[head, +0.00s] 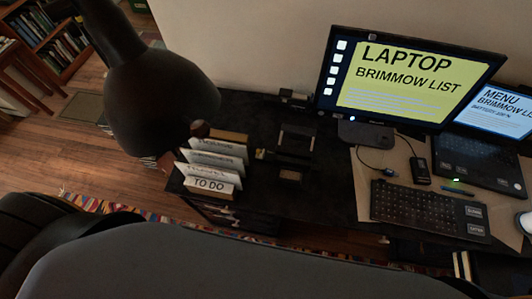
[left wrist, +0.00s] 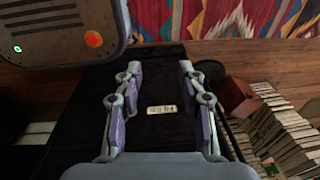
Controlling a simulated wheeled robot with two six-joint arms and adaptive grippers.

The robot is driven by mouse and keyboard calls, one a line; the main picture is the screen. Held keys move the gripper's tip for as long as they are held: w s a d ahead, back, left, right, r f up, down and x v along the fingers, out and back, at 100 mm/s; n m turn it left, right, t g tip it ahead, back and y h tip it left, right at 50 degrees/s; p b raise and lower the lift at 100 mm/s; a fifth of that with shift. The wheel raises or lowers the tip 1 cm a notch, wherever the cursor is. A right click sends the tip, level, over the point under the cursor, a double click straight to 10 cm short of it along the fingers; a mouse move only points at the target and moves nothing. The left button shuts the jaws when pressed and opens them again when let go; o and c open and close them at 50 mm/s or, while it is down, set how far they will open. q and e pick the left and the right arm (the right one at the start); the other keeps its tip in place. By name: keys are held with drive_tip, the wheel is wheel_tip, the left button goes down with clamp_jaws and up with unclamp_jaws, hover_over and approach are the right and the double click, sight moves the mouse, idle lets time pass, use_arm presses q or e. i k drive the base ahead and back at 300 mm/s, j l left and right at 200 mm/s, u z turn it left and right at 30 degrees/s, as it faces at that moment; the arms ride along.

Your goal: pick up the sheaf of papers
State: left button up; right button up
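White papers or cards (head: 212,165) stand upright in a row in a small rack at the desk's left end in the head view. The front one is labelled "TO DO". I cannot tell which of them, if any, is the sheaf of papers. My left gripper (left wrist: 160,68) shows in the left wrist view, with its two purple-padded fingers spread apart. Nothing is between the pads. Behind them is a dark surface with a small pale label (left wrist: 162,109). Neither gripper shows in the head view; my right gripper is not seen.
The black desk (head: 325,185) carries a monitor (head: 400,80), a laptop (head: 480,160), a keyboard (head: 428,208) and a dark phone-like device (head: 420,170). A bookshelf (head: 50,40) stands at the far left. In the wrist view, book stacks (left wrist: 285,135) and a patterned rug (left wrist: 240,20) lie beyond the dark surface.

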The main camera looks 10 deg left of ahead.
sight(216, 161)
drive_tip(key=k+u, duration=0.1)
drive_tip(key=u, duration=0.9)
